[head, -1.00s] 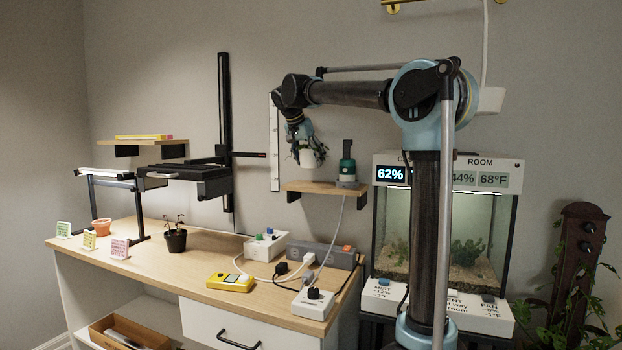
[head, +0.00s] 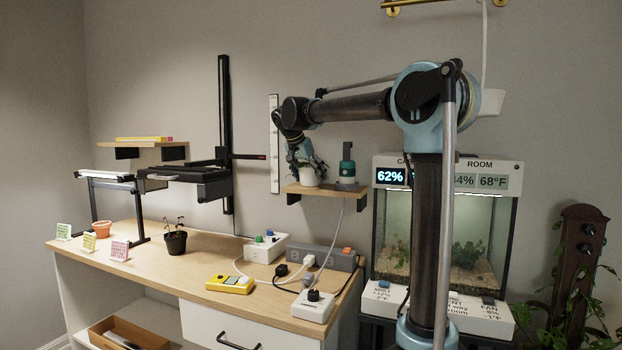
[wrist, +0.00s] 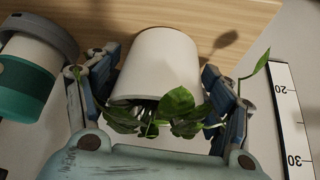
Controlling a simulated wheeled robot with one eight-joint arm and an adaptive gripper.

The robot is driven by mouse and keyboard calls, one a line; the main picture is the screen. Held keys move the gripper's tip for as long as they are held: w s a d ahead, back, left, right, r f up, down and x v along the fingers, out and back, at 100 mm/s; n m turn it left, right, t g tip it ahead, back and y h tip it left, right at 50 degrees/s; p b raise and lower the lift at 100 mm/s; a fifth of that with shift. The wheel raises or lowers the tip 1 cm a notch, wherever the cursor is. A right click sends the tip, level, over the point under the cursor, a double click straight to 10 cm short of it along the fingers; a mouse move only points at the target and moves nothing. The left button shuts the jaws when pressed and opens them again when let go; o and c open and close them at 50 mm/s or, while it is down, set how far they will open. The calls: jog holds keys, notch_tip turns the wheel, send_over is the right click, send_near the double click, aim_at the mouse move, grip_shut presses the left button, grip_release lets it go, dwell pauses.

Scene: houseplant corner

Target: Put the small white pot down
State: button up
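The small white pot (head: 309,177) with a green trailing plant is at the small wooden wall shelf (head: 300,190), left of the green bottle. It looks upright, with its base at the shelf top; whether it bears its full weight there I cannot tell. My gripper (head: 306,167) reaches it from above left. In the wrist view the white pot (wrist: 160,65) lies between my two fingers (wrist: 165,90), which sit close against its sides. Leaves hang over the rim toward my palm and hide part of it. The wooden shelf surface (wrist: 245,15) lies beyond the pot.
A green bottle with a grey collar (head: 347,172) stands close on the pot's right; it also shows in the wrist view (wrist: 25,75). A white ruler strip (head: 274,145) is on the wall to the left. Below is the desk (head: 200,260) with power strips (head: 320,257).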

dwell(0.4)
jog(key=v, duration=1.2)
